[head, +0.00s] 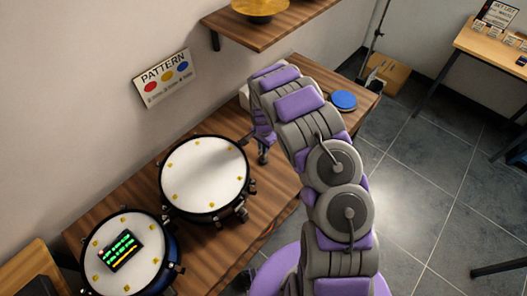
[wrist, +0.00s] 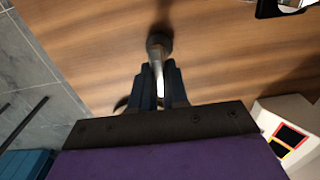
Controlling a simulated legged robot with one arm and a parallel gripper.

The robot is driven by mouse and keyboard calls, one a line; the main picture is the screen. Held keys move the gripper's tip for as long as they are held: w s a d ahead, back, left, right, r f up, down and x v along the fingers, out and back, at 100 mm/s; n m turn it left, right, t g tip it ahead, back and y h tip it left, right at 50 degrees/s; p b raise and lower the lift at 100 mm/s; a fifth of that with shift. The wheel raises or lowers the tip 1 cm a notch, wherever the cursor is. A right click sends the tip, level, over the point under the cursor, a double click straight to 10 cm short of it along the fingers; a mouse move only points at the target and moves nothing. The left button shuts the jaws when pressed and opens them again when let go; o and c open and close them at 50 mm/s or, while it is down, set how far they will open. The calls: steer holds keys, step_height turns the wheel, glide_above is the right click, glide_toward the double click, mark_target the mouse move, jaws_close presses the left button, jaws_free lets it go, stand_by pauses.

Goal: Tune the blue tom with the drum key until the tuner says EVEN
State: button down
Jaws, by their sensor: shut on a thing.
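The blue tom (head: 144,219) stands on the table at the lower left of the head view, its dark blue shell showing below a white head with yellow marks around the rim. The tuner (head: 120,251), a small dark screen with green text and an orange line, lies on that head; its text is too small to read. My gripper (head: 262,155) is low over the wooden table, right of the drums. In the wrist view, my gripper (wrist: 160,80) is shut on a silver metal piece, apparently the drum key (wrist: 156,52). Its lower end is close to the tabletop; contact is unclear.
A second drum (head: 204,174) with a black rim stands between the blue tom and my gripper. A blue disc (head: 343,100) lies near the table's far end. A white box with a coloured screen (wrist: 290,140) is beside my gripper. A shelf (head: 270,30) hangs above.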

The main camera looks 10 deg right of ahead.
steer(key=shift+s, duration=0.1)
stand_by(0.4)
steer(key=shift+r+p, duration=0.65)
steer(key=shift+r, duration=1.8)
stand_by(5.0)
